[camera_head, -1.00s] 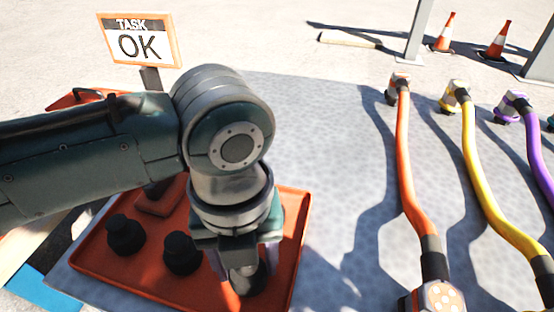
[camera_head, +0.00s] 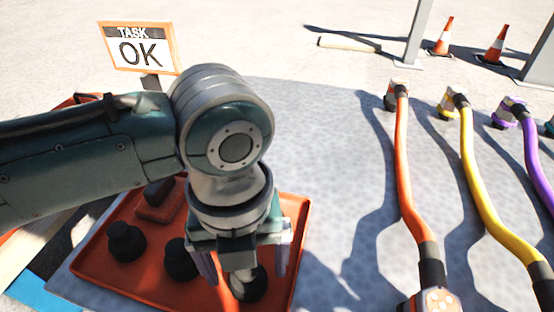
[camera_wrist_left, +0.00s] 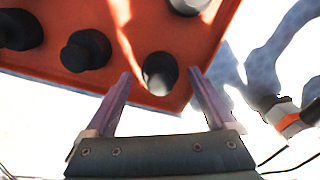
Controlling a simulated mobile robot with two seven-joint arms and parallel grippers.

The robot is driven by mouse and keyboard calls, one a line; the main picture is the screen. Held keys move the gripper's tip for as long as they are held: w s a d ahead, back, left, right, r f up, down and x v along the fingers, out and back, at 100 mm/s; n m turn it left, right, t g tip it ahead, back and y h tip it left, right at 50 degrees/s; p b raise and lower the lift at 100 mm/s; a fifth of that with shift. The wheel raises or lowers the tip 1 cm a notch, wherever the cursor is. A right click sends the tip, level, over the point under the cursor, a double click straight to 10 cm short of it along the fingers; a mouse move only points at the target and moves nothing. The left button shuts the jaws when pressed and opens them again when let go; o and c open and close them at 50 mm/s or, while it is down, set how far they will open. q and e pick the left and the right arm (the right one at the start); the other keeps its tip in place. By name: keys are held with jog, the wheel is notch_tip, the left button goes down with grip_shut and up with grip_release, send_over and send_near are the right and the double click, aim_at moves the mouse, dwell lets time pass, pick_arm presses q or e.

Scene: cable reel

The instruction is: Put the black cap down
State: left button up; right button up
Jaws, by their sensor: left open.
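The black cap (camera_head: 251,287) stands on the orange-red tray (camera_head: 290,212), near its front right part. It also shows in the left wrist view (camera_wrist_left: 160,72), partly lit by the sun. My left gripper (camera_head: 245,266) points down over it with its jaws spread wide, one finger on each side. In the left wrist view, clear gaps show between the cap and both fingers. My gripper and wrist hide part of the cap in the head view. My right gripper is not in view.
More black caps (camera_head: 126,240) stand on the tray to the left, one close beside my left finger (camera_head: 181,259). A sign reading "TASK OK" (camera_head: 139,48) stands behind. Orange (camera_head: 402,160), yellow (camera_head: 472,170) and purple (camera_head: 533,160) cables lie right; grey mat between is clear.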

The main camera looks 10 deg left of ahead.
pick_arm(q)
notch_tip(320, 180, up, 11)
jog(key=p, duration=0.5)
jog(key=s+d+n+t+h, duration=0.1)
jog(key=s+d+n+h, duration=0.3)
jog(key=n, duration=0.7)
jog(key=s+a+n+t+y, duration=0.1)
jog(key=s+a+n+y, duration=0.1)
jog(key=s+a+n, duration=0.2)
jog(key=s+a+r+n+t+y, duration=0.1)
jog(key=s+a+n, duration=0.3)
jog(key=a+n, duration=0.5)
jog(key=n, duration=0.6)
jog(key=shift+a+r+t+y, duration=0.3)
jog(key=shift+a+y, duration=0.1)
